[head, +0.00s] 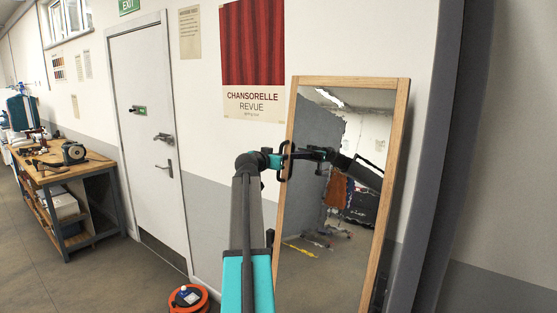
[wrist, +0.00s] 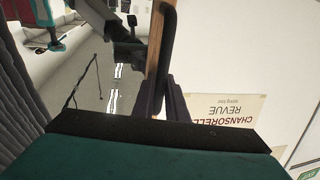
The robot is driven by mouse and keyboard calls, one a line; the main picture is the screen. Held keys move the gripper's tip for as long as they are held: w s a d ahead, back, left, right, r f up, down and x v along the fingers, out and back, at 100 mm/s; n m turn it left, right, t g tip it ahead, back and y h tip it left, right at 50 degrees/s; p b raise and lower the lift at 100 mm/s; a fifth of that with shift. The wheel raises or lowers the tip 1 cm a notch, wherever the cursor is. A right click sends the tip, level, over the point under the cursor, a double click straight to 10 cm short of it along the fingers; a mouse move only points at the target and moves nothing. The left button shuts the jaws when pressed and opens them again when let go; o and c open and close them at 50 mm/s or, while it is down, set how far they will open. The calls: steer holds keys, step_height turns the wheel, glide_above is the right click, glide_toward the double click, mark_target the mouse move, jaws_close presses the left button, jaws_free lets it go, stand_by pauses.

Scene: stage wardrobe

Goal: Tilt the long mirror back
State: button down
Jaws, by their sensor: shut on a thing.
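The long mirror (head: 335,225) has a light wooden frame and stands at the wall, right of centre in the head view. It looks slightly tilted in the picture; its bottom is out of view. A black handle (head: 288,147) sits on its left frame edge. My gripper (head: 282,160) is at that edge and shut on the handle. In the wrist view, the dark fingers of my gripper (wrist: 164,88) close at the black curved handle (wrist: 167,45), beside the wooden edge of the mirror (wrist: 154,45). The exact contact is hidden by the fingers.
A white door (head: 148,140) and a wooden workbench (head: 75,172) with tools stand to the left. An orange cable reel (head: 188,299) lies on the floor near my arm. A red poster (head: 253,60) hangs behind the mirror's left. A dark grey pillar (head: 440,150) stands right of the mirror.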

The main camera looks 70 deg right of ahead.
steer(key=shift+s+d+y, duration=0.25)
steer(key=shift+d+y, duration=0.05)
steer(key=shift+d, duration=0.65)
steer(key=shift+r, duration=0.1)
steer(key=c, duration=1.8)
jaws_free()
steer(key=shift+s+d, duration=0.1)
steer(key=shift+d, duration=0.05)
steer(key=shift+o, duration=0.2)
steer(key=shift+s+f, duration=0.1)
steer(key=shift+f, duration=0.15)
steer(key=shift+a, duration=0.25)
steer(key=shift+a+b, duration=0.3)
steer(key=shift+a, duration=0.2)
steer(key=b+v, duration=0.4)
steer(key=v, duration=0.8)
steer(key=shift+a+r, duration=0.3)
steer(key=shift+r, duration=0.2)
